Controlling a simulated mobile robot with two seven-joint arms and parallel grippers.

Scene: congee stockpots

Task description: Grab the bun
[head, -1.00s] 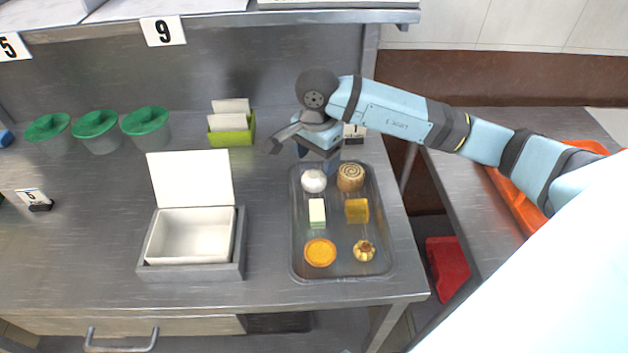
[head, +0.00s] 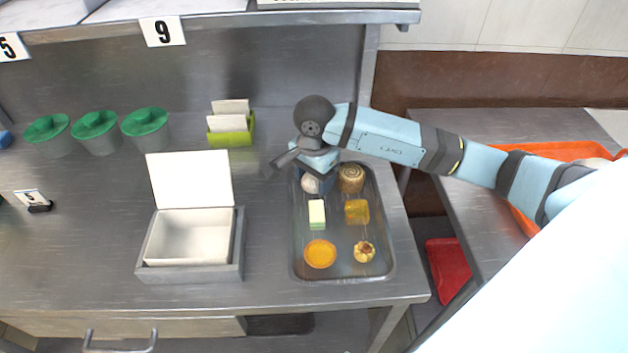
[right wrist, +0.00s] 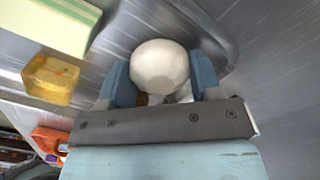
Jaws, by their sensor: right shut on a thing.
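The white round bun (head: 310,184) is at the far left corner of the grey metal tray (head: 291,240) in the head view, partly hidden by my right gripper (head: 314,180). In the right wrist view the bun (right wrist: 160,67) sits between the two blue fingers of my right gripper (right wrist: 160,85), which is shut on it. I cannot tell whether the bun still touches the tray. My left gripper is not in view.
The tray also holds a brown spiral roll (head: 351,178), a green-white block (head: 317,214), a yellow cube (head: 356,211), an orange tart (head: 320,254) and a small pastry (head: 364,251). An open white box (head: 190,236) stands left. Green-lidded pots (head: 97,130) stand behind.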

